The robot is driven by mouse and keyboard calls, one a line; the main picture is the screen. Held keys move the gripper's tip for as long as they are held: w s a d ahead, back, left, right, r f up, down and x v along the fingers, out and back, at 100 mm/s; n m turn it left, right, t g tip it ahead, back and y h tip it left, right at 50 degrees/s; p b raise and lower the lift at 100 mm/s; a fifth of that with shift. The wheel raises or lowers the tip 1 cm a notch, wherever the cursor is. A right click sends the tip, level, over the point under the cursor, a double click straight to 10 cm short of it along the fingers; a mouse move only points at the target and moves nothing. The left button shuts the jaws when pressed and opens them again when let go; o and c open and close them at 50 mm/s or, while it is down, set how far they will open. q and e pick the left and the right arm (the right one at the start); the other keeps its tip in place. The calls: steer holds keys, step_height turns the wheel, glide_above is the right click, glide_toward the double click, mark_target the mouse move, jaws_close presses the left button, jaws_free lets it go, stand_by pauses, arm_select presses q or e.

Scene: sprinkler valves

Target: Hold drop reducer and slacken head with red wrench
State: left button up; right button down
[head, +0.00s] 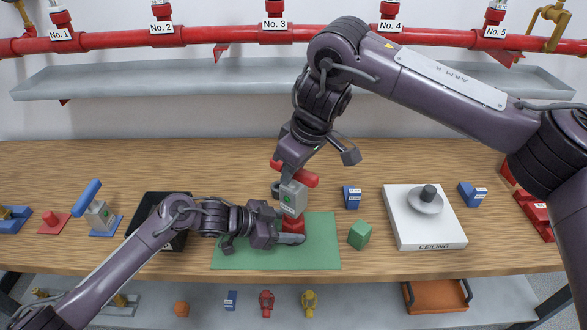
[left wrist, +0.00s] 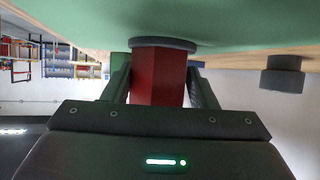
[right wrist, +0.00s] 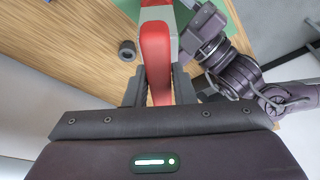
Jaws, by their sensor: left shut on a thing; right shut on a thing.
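The red drop reducer (head: 294,225) stands on the green mat (head: 235,257). In the left wrist view the red hexagonal reducer (left wrist: 158,75) sits between my fingers, its grey round flange against the mat. My left gripper (head: 285,238) is shut on it from the left. The red wrench (head: 293,197), a grey block with a red handle, sits upright just above the reducer. My right gripper (head: 281,175) is shut on its red handle (right wrist: 156,50) from above. The head is not clearly visible under the wrench, so I cannot tell how it is seated.
A green block (head: 359,235) stands at the mat's right edge. The white ceiling plate (head: 432,240) holds a grey round piece. A blue-handled wrench (head: 97,213) and a black tray (head: 150,210) are at left. Numbered red pipe (head: 220,38) and a grey shelf (head: 180,78) run behind.

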step_height(320, 180, up, 12)
steer(key=shift+r, duration=0.15)
stand_by(0.7)
steer(key=shift+s, duration=0.1)
steer(key=s, duration=1.5)
steer(key=shift+s, duration=0.4)
steer(key=m, duration=0.3)
steer(key=m+t+h, duration=0.1)
steer(key=m, duration=0.3)
steer(key=shift+a+h, duration=0.1)
steer(key=shift+h, duration=0.2)
arm_select(q)
steer(key=o, duration=1.6)
